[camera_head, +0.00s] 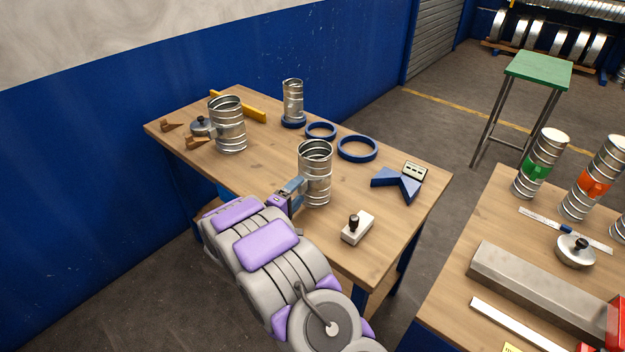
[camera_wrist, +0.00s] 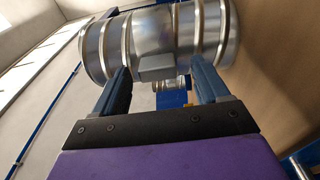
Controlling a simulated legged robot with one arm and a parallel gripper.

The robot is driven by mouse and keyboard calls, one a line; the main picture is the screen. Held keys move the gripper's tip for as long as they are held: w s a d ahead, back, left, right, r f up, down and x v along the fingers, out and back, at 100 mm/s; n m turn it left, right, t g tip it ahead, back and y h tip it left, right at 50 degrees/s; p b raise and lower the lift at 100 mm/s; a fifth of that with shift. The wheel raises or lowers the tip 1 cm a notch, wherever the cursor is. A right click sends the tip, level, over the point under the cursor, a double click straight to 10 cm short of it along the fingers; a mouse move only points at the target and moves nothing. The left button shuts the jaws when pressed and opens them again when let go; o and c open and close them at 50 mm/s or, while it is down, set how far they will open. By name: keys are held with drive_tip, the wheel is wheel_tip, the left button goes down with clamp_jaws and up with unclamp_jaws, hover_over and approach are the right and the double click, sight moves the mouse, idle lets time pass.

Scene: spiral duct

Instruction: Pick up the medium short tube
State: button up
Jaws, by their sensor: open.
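A silver spiral tube (camera_head: 315,178) stands upright on the wooden table, with its open end up. My gripper (camera_head: 293,190) is at its left side. In the wrist view, the tube (camera_wrist: 205,25) lies across the top of the picture, and a small grey block (camera_wrist: 157,68) shows on its near side. The open fingers of my gripper (camera_wrist: 160,85) reach to the tube on either side of this block; contact is unclear. A similar wide tube (camera_head: 229,125) stands at the back left. A narrower tube (camera_head: 293,102) stands in a blue ring at the back.
Two empty blue rings (camera_head: 357,149) (camera_head: 321,131) lie behind the tube. A blue angled block (camera_head: 398,184) is at the right, and a white block with a black knob (camera_head: 358,228) is in front. A second table (camera_head: 450,275) with capped tubes stands right, across a floor gap.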

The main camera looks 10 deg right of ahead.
drive_tip(key=shift+w+d, duration=0.4)
drive_tip(key=shift+d, duration=0.1)
drive_tip(key=shift+c, duration=0.3)
drive_tip(key=c, duration=1.3)
